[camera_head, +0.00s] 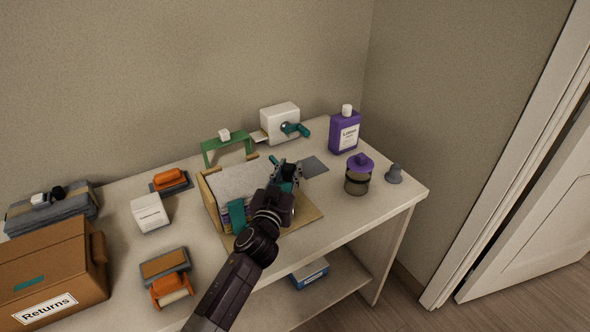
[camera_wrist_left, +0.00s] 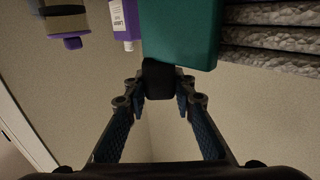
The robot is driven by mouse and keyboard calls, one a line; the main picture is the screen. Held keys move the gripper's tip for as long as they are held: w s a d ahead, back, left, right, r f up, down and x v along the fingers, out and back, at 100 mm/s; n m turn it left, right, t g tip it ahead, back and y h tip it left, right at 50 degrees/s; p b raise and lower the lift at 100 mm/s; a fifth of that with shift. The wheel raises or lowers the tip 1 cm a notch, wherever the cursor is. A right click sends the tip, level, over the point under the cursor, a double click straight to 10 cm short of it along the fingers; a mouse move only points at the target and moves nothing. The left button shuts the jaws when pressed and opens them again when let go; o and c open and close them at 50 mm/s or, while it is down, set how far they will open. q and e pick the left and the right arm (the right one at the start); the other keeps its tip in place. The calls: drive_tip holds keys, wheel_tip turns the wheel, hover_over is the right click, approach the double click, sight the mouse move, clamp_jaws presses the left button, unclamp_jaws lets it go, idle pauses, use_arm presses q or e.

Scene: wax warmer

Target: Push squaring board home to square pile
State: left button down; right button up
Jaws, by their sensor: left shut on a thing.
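The squaring board is teal, and part of it shows beside my left gripper (camera_head: 283,180). In the left wrist view the board (camera_wrist_left: 180,30) fills the top middle, with a dark grip block (camera_wrist_left: 158,78) below it. My left gripper's fingers (camera_wrist_left: 160,92) are closed on that block. The grey layered pile (camera_wrist_left: 270,40) lies right beside the board there; any small gap is unclear. In the head view the pile (camera_head: 240,180) sits in a wooden corner frame (camera_head: 209,200), a teal piece (camera_head: 237,216) at its front. My arm hides part of the board. My right gripper is out of view.
A green stand (camera_head: 226,142) and white box with teal handle (camera_head: 280,122) stand behind. An orange-handled tool (camera_head: 168,277) and Returns box (camera_head: 50,270) are left.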

use_arm(q)
drive_tip(key=c, duration=1.7)
unclamp_jaws()
drive_tip(key=shift+a, duration=0.35)
drive_tip(key=shift+o, duration=0.5)
drive_tip(key=shift+a, duration=0.1)
drive_tip(key=shift+s, duration=0.55)
drive_tip(key=s+a, duration=0.1)
drive_tip(key=s, duration=0.9)
drive_tip(key=shift+s+a, duration=0.35)
drive_tip(key=shift+a, duration=0.05)
drive_tip(key=shift+f, duration=0.1)
